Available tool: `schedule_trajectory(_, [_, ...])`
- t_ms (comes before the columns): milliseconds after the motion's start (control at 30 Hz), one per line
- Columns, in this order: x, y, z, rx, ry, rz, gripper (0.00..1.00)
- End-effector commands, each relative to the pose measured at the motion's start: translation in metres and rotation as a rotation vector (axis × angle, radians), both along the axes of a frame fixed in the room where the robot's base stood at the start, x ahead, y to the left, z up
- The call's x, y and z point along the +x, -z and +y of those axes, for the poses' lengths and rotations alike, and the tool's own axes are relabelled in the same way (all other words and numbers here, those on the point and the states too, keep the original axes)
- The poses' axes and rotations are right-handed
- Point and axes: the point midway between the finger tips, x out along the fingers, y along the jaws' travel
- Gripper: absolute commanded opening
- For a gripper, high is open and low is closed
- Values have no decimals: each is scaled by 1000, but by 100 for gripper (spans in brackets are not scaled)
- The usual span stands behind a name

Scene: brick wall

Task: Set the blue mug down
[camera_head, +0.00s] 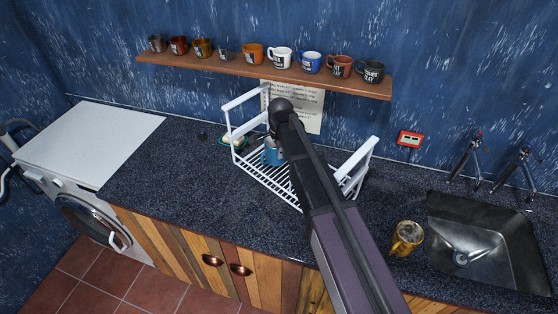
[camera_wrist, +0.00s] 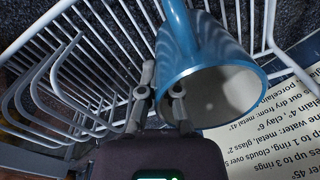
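The blue mug (camera_head: 271,155) is within the white wire rack (camera_head: 268,188) on the counter, near the rack's back left. In the wrist view the mug (camera_wrist: 240,72) shows its pale inside and blue outer wall. My gripper (camera_wrist: 163,92) is at the mug's rim, with one finger outside the wall and the other just inside it. The fingers are close together and look closed on the wall. My arm hides part of the rack in the head view. I cannot tell whether the mug's base touches the rack's wires.
A wooden shelf (camera_head: 225,67) above holds a row of several mugs. A printed sheet (camera_head: 309,108) is behind the rack. The counter left of the rack is mostly clear (camera_head: 170,190). A washing machine (camera_head: 85,145) is at the left.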

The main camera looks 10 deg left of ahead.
Motion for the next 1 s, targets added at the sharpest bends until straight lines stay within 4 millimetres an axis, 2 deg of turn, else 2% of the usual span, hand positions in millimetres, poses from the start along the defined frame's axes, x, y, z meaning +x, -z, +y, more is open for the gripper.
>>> schedule_trajectory(100, [0, 15, 0, 0, 0, 0, 0])
schedule_trajectory(300, [0, 26, 1, 0, 0, 0, 0])
schedule_trajectory(867, [0, 30, 0, 0, 0, 0, 0])
schedule_trajectory(900, [0, 29, 0, 0, 0, 0, 14])
schedule_trajectory(1000, [0, 29, 0, 0, 0, 0, 43])
